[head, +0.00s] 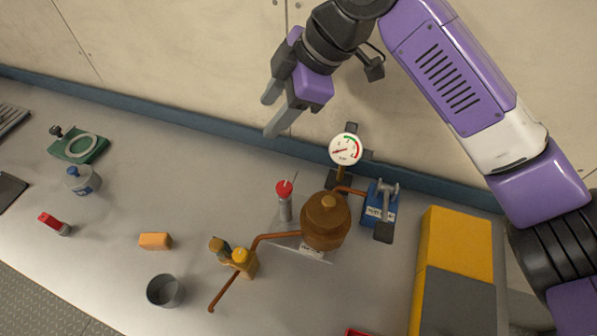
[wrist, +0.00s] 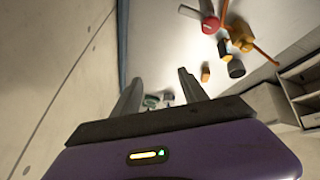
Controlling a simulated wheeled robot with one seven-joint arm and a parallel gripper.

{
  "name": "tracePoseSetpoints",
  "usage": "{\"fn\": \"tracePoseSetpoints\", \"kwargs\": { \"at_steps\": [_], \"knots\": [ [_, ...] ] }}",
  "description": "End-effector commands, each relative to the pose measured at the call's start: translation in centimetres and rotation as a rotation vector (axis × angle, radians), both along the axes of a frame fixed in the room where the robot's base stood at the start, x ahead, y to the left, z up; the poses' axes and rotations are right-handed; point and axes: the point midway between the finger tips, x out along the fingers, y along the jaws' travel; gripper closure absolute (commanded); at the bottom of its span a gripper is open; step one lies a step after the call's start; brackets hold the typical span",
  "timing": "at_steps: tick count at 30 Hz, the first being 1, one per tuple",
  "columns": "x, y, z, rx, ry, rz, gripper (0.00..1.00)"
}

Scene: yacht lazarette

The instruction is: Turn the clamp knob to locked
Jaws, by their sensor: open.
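My gripper (head: 270,115) is open and empty, raised in front of the wall above the back of the bench. Its two fingers also show in the wrist view (wrist: 160,78), apart with nothing between them. My gripper is well above the fitting and touches nothing.
A brown copper vessel (head: 324,225), a dial gauge (head: 345,149), a red-topped valve (head: 285,204) and a blue block with a lever (head: 373,205) stand nearby. An orange block (head: 155,241) and grey cup (head: 165,291) lie in front. A yellow-grey case (head: 455,250) stands right.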

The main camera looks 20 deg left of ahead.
Motion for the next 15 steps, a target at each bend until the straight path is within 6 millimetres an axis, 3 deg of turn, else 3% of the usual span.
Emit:
{"fn": "tracePoseSetpoints", "kwargs": {
  "at_steps": [3,9,15],
  "knots": [
    [-1.9,-2.8,-2.1,-0.125,0.075,0.120,0.49],
    [-4.2,-5.9,-2.8,-0.220,0.128,0.286,0.49],
    [-4.6,-6.0,-3.9,-0.228,0.119,0.320,0.49]
  ]
}}
